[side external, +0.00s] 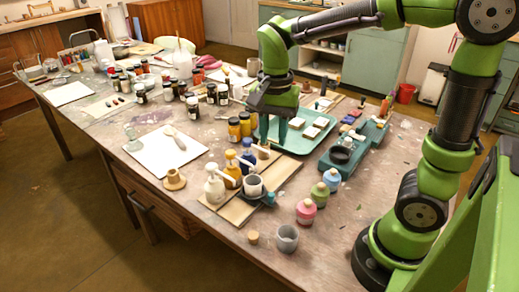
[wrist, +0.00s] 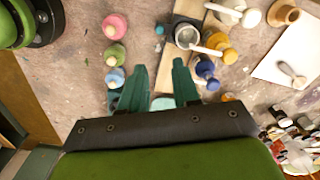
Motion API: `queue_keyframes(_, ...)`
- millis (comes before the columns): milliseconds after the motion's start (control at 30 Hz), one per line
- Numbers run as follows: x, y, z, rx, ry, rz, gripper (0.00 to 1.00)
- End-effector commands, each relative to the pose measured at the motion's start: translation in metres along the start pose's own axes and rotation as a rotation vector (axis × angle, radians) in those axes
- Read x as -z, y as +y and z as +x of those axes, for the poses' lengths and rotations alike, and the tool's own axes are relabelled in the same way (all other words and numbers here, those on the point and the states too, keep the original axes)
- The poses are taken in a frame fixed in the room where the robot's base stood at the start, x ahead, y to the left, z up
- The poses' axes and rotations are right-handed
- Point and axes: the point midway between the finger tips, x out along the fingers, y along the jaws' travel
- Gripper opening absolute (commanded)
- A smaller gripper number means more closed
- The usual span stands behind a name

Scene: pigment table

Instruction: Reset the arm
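My gripper (side external: 274,138) hangs fingers-down over the teal tray (side external: 297,149) on the pigment table. In the wrist view its two teal fingers are apart and the gap between them (wrist: 159,70) looks empty, so it is open. I cannot tell in the side view how far the fingertips are above the tray. Pale blocks (side external: 311,132) lie in the tray just right of the fingers. My arm reaches in over the table from the right.
Pink (side external: 306,212), green (side external: 320,195) and blue (side external: 331,180) jars stand in front. A wooden board (side external: 236,212) holds a pale cup (side external: 253,186) and bottles. Dark-lidded jars (side external: 223,95) crowd behind. A teal holder (side external: 336,166) stands right of the tray.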

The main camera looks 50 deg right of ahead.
Motion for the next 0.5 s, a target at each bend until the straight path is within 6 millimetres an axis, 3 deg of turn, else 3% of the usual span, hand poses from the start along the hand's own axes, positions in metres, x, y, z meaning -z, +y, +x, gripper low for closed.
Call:
queue_keyframes(233,0.000,-0.003,0.003,0.016,0.004,-0.089,0.31)
queue_keyframes(333,-0.006,0.000,0.008,0.061,0.002,-0.237,0.31)
queue_keyframes(500,-0.022,0.018,-0.002,0.241,0.060,-0.531,0.31)
